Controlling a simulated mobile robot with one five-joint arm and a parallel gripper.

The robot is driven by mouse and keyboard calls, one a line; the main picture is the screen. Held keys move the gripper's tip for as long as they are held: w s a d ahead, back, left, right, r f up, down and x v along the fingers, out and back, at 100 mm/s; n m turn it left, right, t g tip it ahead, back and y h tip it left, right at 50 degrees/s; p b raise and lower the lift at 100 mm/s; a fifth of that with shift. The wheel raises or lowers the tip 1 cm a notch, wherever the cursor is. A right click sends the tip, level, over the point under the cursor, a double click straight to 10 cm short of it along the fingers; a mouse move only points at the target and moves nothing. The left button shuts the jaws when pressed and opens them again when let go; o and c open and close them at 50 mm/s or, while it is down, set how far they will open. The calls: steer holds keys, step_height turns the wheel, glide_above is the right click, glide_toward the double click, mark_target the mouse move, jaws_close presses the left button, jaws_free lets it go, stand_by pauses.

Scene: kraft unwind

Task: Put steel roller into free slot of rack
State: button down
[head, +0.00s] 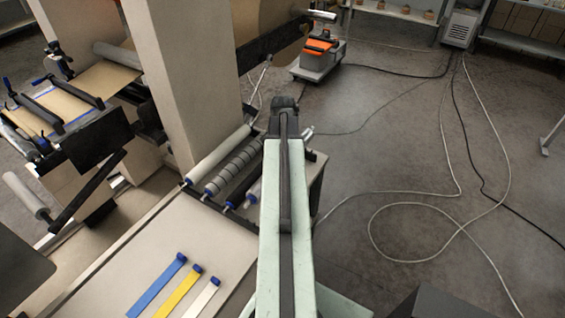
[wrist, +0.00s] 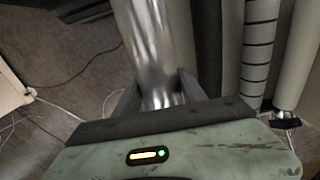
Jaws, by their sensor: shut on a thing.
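The steel roller (wrist: 148,40) is shiny and fills the top middle of the wrist view. My gripper (wrist: 158,92) is shut on its near end, with a dark finger on each side. In the head view my arm covers most of the gripper, and a short silver end (head: 307,132) shows just right of the arm, probably the same roller. The rack (head: 312,160) lies beneath and left of the arm. It holds a light grey roller (head: 217,155) and a dark-banded roller (head: 233,166). My arm hides the rack's right part, so I cannot tell which slot is free.
A beige machine column (head: 180,80) rises left of the rack. Blue, yellow and white strips (head: 178,292) lie on the pale table in front. An orange-topped cart (head: 320,55) stands behind. Cables (head: 440,205) cross the open floor at right.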

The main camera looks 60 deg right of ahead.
steer(key=shift+f, duration=0.15)
steer(key=shift+a+f+b, duration=0.1)
steer(key=shift+f+b, duration=3.25)
steer(key=shift+b, duration=0.15)
steer(key=shift+f, duration=0.15)
steer(key=shift+f+b, duration=1.6)
steer(key=shift+b, duration=0.15)
steer(key=shift+f, duration=0.2)
steer(key=c, duration=0.6)
jaws_free()
